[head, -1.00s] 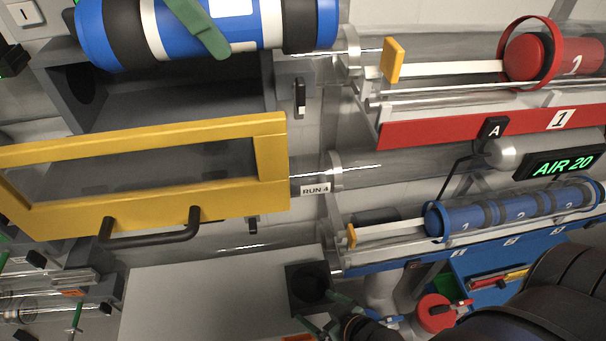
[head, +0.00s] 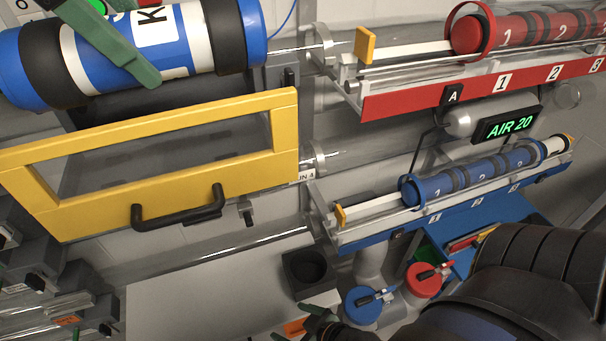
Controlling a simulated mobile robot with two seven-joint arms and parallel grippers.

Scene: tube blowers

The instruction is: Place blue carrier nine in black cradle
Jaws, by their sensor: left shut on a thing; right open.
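A large blue carrier (head: 235,30) with black and white bands fills the upper left of the head view. Its white label shows part of a "K"; no nine is readable on it. My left gripper (head: 112,45) is shut on this carrier, with a green finger across its near side. The carrier is held in front of the yellow-framed door, close to the camera. A black square block with a round hollow (head: 305,268) stands low in the middle; I cannot tell whether it is the black cradle. My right gripper (head: 300,325) is open and empty just below it, partly cut off.
The yellow-framed door (head: 285,125) with a black handle is at left. A red rack (head: 430,98) and a blue rack (head: 385,238) hold numbered carriers at right. Blue (head: 362,308) and red (head: 423,282) round caps sit below. A bare grey panel lies at lower middle.

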